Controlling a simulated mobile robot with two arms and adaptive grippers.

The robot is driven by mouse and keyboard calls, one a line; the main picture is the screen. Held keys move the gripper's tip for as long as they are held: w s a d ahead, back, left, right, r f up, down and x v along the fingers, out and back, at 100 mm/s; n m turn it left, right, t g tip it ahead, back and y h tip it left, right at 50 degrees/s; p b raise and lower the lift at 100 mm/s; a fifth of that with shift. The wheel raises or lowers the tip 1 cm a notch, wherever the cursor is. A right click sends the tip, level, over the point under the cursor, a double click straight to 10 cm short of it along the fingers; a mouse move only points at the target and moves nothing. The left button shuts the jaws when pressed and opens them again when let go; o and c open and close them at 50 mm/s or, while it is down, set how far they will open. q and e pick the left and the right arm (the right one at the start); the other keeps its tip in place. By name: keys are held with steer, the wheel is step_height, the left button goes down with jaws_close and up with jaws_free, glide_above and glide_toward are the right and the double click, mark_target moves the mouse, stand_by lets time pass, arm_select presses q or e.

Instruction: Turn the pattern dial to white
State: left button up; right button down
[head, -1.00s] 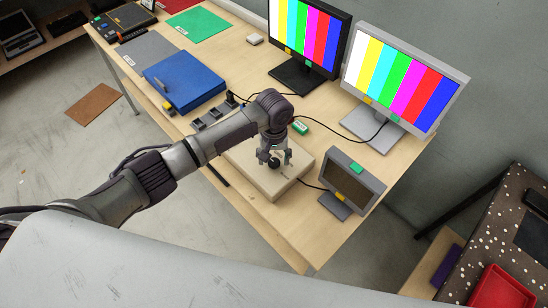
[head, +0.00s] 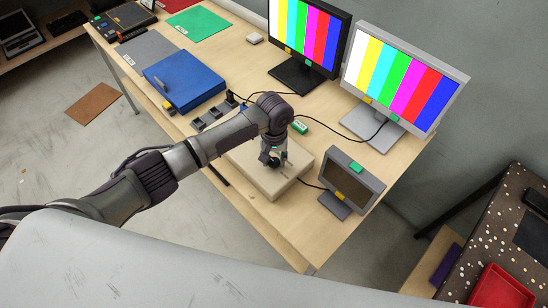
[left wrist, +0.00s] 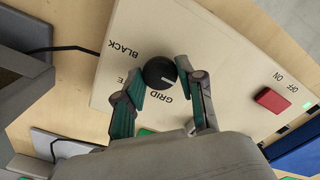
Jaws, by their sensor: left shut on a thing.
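The pattern dial (left wrist: 160,73) is a round black knob on a cream box (left wrist: 225,60). The box also shows in the head view (head: 290,180). The dial has a pale pointer line towards its lower right, on the side of the GRID label. The BLACK label shows at the dial's upper left; another label ending in "TE" is partly hidden by a finger. My left gripper (left wrist: 161,75) is shut on the dial, one finger on each side. It also shows over the box in the head view (head: 274,158). My right gripper is not in view.
A red ON/OFF switch (left wrist: 272,100) sits on the box. Two monitors, one black (head: 308,35) and one grey (head: 400,75), show colour bars. A small grey screen (head: 352,180) stands right of the box. A blue case (head: 185,80) lies to the left.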

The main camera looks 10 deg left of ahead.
arm_select(q)
steer(key=shift+r, duration=0.1)
steer(key=shift+r+m+p, duration=0.1)
steer(key=shift+m+p, duration=0.6)
steer(key=shift+m, duration=0.3)
steer(key=m+p, duration=0.1)
steer(key=m, duration=0.1)
steer(key=shift+m, duration=0.4)
steer(key=m+p, duration=0.1)
steer(key=m, duration=0.1)
steer(key=shift+m, duration=0.3)
steer(key=m+p, duration=0.1)
steer(key=m, duration=0.2)
steer(key=shift+m, duration=0.3)
steer(key=m, duration=0.2)
steer(key=shift+m, duration=0.4)
steer(key=m, duration=0.3)
steer(key=shift+m, duration=0.3)
steer(key=m, duration=0.6)
steer(key=shift+w, duration=0.1)
steer(key=shift+m, duration=0.3)
